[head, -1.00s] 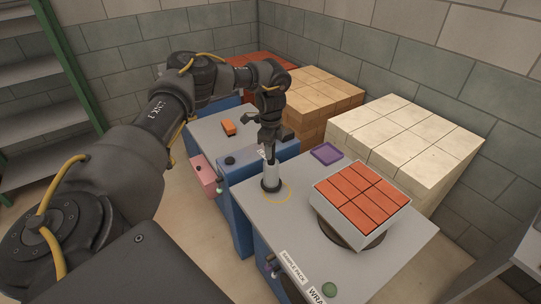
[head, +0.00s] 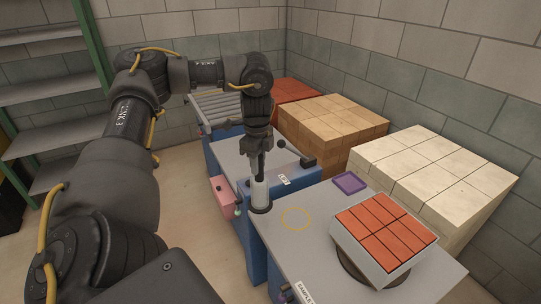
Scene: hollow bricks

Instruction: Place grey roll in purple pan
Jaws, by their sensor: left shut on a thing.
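The grey roll (head: 260,190) is a pale upright cylinder with a dark disc at its lower end. It is near the left edge of the grey table (head: 315,245), left of a yellow ring marking (head: 296,219). My left gripper (head: 258,172) points down and is shut on the roll's top. I cannot tell whether the roll's lower end touches the table. The purple pan (head: 349,182) is a small shallow square tray at the table's back edge, right of the roll, and looks empty. My right gripper is not in view.
Cream (head: 430,170) and tan (head: 335,120) brick stacks stand behind. A second grey-topped blue unit (head: 230,155) is beyond the roll. The tabletop between roll and pan is clear.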

